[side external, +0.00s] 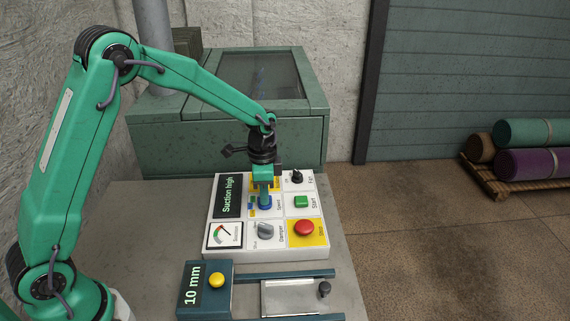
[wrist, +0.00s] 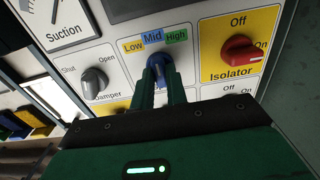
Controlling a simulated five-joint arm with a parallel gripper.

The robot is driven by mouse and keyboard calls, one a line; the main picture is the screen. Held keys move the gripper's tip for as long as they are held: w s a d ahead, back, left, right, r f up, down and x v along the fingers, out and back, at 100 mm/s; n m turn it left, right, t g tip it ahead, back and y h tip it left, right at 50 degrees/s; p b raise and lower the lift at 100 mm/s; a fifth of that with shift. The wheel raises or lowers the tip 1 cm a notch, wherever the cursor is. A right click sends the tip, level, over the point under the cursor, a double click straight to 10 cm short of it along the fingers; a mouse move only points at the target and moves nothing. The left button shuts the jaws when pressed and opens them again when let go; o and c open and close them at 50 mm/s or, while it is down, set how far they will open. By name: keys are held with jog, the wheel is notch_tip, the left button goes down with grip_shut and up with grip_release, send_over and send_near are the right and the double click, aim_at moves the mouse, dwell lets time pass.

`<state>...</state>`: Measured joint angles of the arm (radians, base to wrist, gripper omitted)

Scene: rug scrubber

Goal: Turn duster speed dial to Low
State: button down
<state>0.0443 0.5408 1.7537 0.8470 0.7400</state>
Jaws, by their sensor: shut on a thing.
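The speed dial is a blue knob (wrist: 157,66) on the white control panel (side external: 222,245). Low, Mid and High labels stand above it in the wrist view, with Mid (wrist: 153,38) in the middle. The knob appears to point toward Mid, though my fingers hide part of it. My gripper (wrist: 160,82) is shut on the dial, one green finger on each side. In the side view my gripper (side external: 264,192) reaches down onto the blue dial (side external: 266,206) from above.
A grey damper knob (wrist: 94,82) and a red isolator knob (wrist: 240,54) flank the dial. A box reading "10 mm" (side external: 192,285) stands in front.

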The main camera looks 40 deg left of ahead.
jog(key=shift+n, duration=0.4)
jog(key=n, duration=0.3)
jog(key=shift+n, duration=2.1)
jog(key=c, duration=1.4)
grip_release()
jog(key=shift+r, duration=0.1)
jog(key=shift+r, duration=3.8)
